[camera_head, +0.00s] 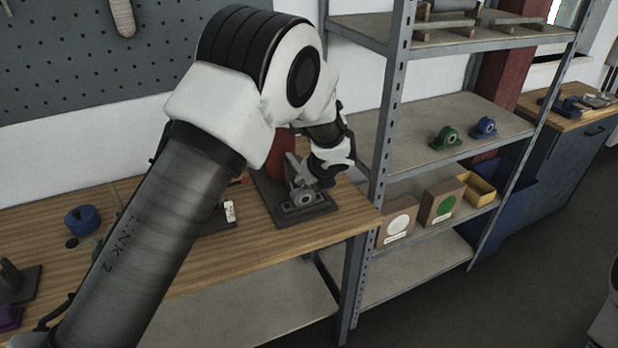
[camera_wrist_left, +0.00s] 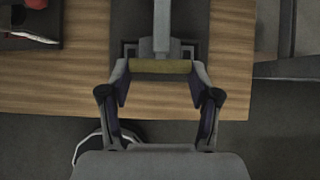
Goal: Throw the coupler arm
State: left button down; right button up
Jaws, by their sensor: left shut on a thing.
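The coupler (camera_head: 303,202) sits on a dark base plate near the right end of the wooden bench. Its grey coupler arm (camera_head: 296,168) stands up at a tilt from the base. In the left wrist view the arm (camera_wrist_left: 162,32) runs down to a brass-coloured crossbar (camera_wrist_left: 160,66). My left gripper (camera_head: 322,180) is at the coupler arm, and its fingers (camera_wrist_left: 160,82) are shut on the crossbar from its two sides. The gripper hides part of the arm in the head view. My right gripper is in neither view.
A metal shelf rack (camera_head: 388,110) stands close to the right of the bench, holding a green bearing block (camera_head: 445,138), a blue one (camera_head: 484,127) and boxes. A blue round part (camera_head: 82,220) lies at the bench's left. A pegboard (camera_head: 70,90) hangs behind.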

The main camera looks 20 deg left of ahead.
pick_arm(q)
jog(key=shift+s+f, duration=0.25)
jog(key=shift+f, duration=0.35)
jog(key=shift+c, duration=1.6)
grip_release()
jog(key=shift+o, duration=0.4)
jog(key=shift+w, duration=0.2)
jog(key=shift+r, duration=0.2)
jog(key=shift+s+d+r, duration=0.1)
jog(key=shift+d+r, duration=0.1)
jog(key=shift+r, duration=0.05)
jog(key=v, duration=1.1)
